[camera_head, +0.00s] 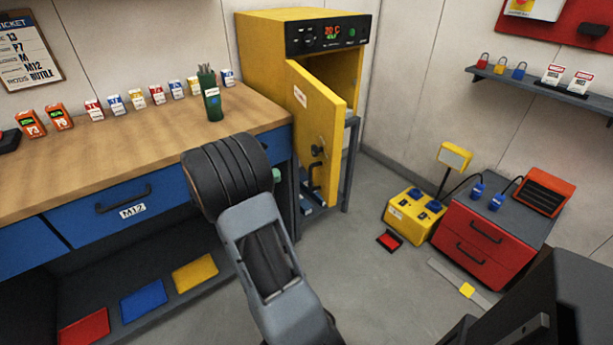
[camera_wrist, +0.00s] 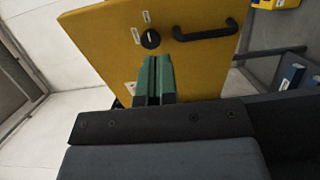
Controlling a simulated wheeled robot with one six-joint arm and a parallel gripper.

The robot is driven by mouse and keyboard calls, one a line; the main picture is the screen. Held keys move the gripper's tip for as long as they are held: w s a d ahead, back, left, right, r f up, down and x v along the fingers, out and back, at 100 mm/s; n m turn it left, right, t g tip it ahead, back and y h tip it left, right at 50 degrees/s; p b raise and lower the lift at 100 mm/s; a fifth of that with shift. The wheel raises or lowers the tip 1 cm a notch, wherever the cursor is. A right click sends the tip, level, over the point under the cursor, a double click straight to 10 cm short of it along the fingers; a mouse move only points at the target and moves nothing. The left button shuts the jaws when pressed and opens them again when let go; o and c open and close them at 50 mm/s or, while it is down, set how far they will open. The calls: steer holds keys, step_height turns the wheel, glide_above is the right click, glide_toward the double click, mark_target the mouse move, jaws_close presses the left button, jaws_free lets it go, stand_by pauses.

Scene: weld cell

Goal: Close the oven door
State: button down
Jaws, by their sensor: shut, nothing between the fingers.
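The yellow oven (camera_head: 262,42) stands at the back, beyond the workbench. Its yellow door (camera_head: 322,105) is ajar, swung out toward the viewer with its free edge to the right in the head view. A black knob (camera_head: 317,152) and a black handle (camera_head: 316,178) are low on the door's outer face. In the wrist view the door (camera_wrist: 205,65) fills the upper middle, with the knob (camera_wrist: 150,39) and handle (camera_wrist: 206,32) showing. My gripper (camera_wrist: 153,62) has green fingers, shut and empty, in front of the door below the knob. I cannot tell whether they touch it.
The wooden workbench (camera_head: 130,120) with blue drawers is on the left, a green rod holder (camera_head: 210,97) near its far end. A red cabinet (camera_head: 483,245) and yellow unit (camera_head: 412,217) stand on the right.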

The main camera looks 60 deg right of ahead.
mark_target(327, 163)
steer(key=x, duration=1.3)
steer(key=shift+d, duration=0.2)
steer(key=shift+s+d, duration=0.1)
steer(key=shift+d, duration=0.1)
